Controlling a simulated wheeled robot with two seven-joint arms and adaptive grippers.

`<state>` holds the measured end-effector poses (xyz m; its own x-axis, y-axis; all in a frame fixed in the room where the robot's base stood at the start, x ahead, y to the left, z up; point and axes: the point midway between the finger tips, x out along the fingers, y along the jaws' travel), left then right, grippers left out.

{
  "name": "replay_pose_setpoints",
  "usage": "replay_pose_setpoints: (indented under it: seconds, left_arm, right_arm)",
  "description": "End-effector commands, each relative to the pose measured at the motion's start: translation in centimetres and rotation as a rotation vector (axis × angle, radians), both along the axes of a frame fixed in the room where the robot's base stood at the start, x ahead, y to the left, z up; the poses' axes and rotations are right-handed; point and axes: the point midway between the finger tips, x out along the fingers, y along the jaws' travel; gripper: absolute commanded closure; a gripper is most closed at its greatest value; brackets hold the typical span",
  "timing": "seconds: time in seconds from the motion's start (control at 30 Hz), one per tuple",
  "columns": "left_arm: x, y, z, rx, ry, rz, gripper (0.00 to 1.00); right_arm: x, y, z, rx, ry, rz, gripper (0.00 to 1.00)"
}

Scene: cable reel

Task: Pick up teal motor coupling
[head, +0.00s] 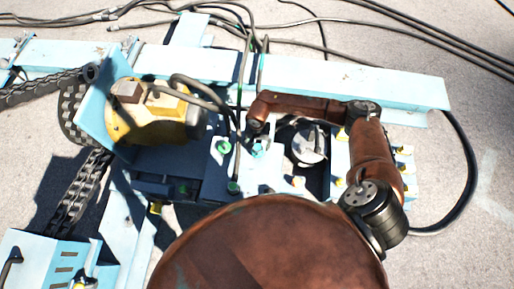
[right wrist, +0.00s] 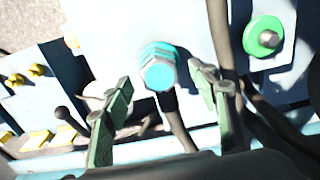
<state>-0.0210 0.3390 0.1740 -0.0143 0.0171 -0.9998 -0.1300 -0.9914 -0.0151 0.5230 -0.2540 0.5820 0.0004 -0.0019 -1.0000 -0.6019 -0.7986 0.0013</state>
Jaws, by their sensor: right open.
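The teal motor coupling (head: 258,150) sits on a pale blue plate near the middle of the head view. In the right wrist view it is a bright teal hex-shaped fitting (right wrist: 158,66) with a cable running down from it. My right gripper (head: 256,130) is close to it, coming in from the right arm. In the right wrist view its two green fingers (right wrist: 163,82) are apart, one on each side of the coupling's lower end. I see no contact. My left gripper is not in view.
A green coupling (right wrist: 265,36) is to the right in the wrist view. A yellow motor (head: 150,112) stands left of the plate, and a round metal part (head: 307,145) lies to its right. Dark cables (head: 205,95) hang close to my right gripper. A pale blue beam (head: 340,82) runs behind.

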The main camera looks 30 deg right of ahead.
Motion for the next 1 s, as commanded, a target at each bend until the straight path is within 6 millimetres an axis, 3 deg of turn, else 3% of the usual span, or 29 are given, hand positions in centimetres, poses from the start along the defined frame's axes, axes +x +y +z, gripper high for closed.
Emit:
replay_pose_setpoints:
  seconds: [0.03, 0.17, 0.43, 1.0]
  left_arm:
    - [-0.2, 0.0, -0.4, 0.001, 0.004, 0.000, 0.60]
    - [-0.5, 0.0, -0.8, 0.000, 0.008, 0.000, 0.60]
    - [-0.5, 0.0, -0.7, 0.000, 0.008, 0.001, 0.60]
    - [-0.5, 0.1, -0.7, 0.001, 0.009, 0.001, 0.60]
  right_arm:
    - [0.0, -0.1, -1.2, 0.002, 0.004, -0.001, 0.46]
    - [0.0, -0.1, -2.9, 0.002, 0.003, -0.001, 0.46]
    - [0.1, -0.1, -3.0, 0.002, 0.000, 0.000, 0.47]
    - [0.1, -0.1, -3.0, 0.002, 0.000, 0.000, 0.86]
